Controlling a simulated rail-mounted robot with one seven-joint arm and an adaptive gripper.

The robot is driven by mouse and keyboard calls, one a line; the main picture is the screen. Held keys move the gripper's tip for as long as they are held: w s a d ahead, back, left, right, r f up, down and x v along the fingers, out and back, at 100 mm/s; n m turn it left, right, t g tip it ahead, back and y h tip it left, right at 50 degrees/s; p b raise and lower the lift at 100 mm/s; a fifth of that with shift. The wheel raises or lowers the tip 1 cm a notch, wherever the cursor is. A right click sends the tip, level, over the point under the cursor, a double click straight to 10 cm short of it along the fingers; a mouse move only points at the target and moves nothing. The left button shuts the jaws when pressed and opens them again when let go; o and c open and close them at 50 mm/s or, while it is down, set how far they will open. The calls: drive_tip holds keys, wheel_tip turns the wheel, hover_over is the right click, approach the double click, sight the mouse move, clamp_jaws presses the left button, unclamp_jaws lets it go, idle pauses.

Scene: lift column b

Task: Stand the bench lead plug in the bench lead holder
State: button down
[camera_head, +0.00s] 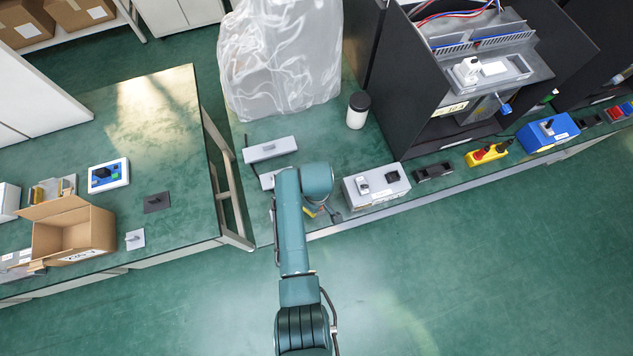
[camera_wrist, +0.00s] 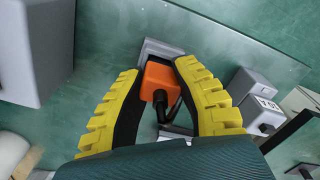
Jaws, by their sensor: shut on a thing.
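The bench lead plug is an orange block with a black cable (camera_wrist: 160,78), seen in the wrist view between the yellow fingers of my gripper (camera_wrist: 157,72). The gripper is shut on it. A light grey piece (camera_wrist: 157,47), probably the bench lead holder, shows just behind the plug near the bench edge; I cannot tell whether they touch. In the head view, my gripper (camera_head: 314,211) is mostly hidden by my arm at the bench's front edge, and the plug cannot be made out. A small grey block (camera_head: 267,180) there is partly covered by my arm.
A grey socket box (camera_head: 375,187) stands close to the right of my gripper. A longer grey block (camera_head: 270,149) lies behind on the left. A white jar with a black lid (camera_head: 357,110) and a plastic-covered object (camera_head: 280,60) stand farther back. Open floor lies in front.

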drive_tip(key=shift+f+b, duration=0.35)
drive_tip(key=shift+f, duration=0.1)
drive_tip(key=c, duration=0.8)
unclamp_jaws()
drive_tip(key=shift+c, duration=0.2)
drive_tip(key=shift+r, duration=0.1)
wheel_tip(320, 180, up, 9)
drive_tip(key=p, duration=0.9)
